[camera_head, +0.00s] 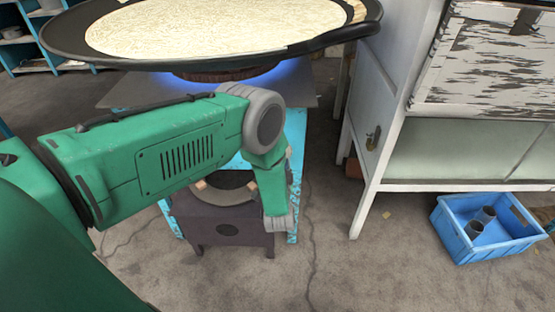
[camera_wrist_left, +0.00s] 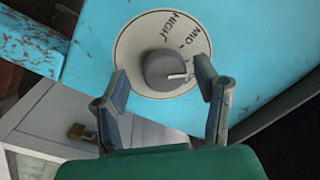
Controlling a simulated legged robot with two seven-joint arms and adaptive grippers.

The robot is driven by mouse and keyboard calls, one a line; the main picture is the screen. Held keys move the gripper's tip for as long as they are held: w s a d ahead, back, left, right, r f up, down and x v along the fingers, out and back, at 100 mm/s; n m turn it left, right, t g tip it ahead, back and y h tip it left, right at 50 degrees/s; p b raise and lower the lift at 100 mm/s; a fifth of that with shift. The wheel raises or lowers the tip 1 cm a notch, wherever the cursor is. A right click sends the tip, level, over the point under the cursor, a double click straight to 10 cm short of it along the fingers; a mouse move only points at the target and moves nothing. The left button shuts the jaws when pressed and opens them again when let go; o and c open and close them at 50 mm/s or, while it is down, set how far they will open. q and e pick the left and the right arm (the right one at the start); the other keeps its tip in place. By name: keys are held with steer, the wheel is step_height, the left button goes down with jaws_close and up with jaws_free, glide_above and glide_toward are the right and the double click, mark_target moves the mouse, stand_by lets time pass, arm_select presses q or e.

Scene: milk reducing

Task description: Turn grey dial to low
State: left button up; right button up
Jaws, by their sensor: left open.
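The grey dial (camera_wrist_left: 164,70) sits on a round pale plate (camera_wrist_left: 140,35) fixed to a blue panel. Its short white pointer mark points to the right in the left wrist view. The plate reads HIGH at the top and MID at upper right; no LOW label is readable. My left gripper (camera_wrist_left: 160,72) is open, with one finger on each side of the dial. Whether they touch it cannot be told. In the head view my green left arm hides the dial and the fingers. My right gripper is not in view.
A wide black pan (camera_head: 345,35) of pale, textured contents sits over a blue glow, above my arm. A dark small stove (camera_head: 228,233) stands below. A white cabinet (camera_head: 365,190) stands right, with a blue crate (camera_head: 462,250) on the floor. A padlock (camera_wrist_left: 82,131) hangs at lower left.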

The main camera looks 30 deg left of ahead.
arm_select(q)
steer(key=v, duration=1.2)
steer(key=shift+w+f, duration=0.1)
steer(key=shift+f, duration=0.05)
